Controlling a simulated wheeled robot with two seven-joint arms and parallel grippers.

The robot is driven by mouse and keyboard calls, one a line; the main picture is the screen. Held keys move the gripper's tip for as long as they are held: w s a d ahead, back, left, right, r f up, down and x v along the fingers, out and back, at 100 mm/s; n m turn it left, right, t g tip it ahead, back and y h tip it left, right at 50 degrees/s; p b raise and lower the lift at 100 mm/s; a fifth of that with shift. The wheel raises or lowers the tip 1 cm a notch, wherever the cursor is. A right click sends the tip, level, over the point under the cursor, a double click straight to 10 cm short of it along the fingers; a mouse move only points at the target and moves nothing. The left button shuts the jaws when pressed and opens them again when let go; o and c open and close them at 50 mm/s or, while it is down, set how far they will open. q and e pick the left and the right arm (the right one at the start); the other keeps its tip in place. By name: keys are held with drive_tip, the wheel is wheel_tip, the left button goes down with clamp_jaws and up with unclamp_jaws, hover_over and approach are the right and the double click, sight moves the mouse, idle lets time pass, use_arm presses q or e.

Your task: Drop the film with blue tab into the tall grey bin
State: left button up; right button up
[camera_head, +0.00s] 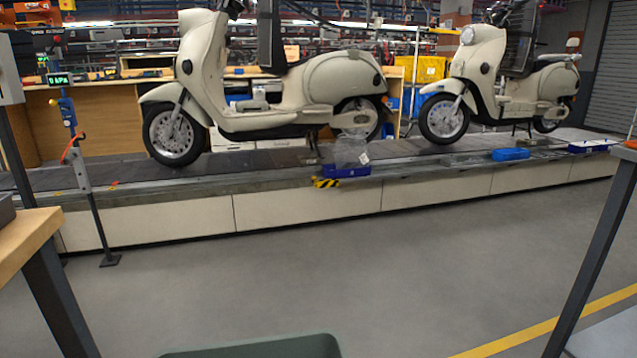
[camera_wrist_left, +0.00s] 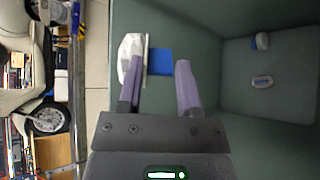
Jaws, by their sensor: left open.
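The left wrist view shows a crumpled white film (camera_wrist_left: 127,46) with a blue tab (camera_wrist_left: 161,61). The white part lies by my left finger's tip and the blue tab shows between the fingertips. My left gripper (camera_wrist_left: 160,66) is open, with a gap between its fingers, over a deep grey-green bin (camera_wrist_left: 205,25). I cannot tell whether the film touches a finger or the bin wall. The bin's rim (camera_wrist_left: 110,25) runs along the left. In the head view a grey-green rim (camera_head: 262,347) shows at the bottom edge. Neither gripper shows in the head view.
The conveyor (camera_head: 240,163) carries two cream scooters (camera_head: 250,80) and a clear bag (camera_head: 350,151) by a blue tray (camera_head: 345,171). Grey floor (camera_head: 400,260) before it is clear.

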use_arm(q)
wheel_tip(320, 180, up, 10)
drive_tip(key=p, duration=0.7)
drive_tip(key=shift+p, duration=0.35)
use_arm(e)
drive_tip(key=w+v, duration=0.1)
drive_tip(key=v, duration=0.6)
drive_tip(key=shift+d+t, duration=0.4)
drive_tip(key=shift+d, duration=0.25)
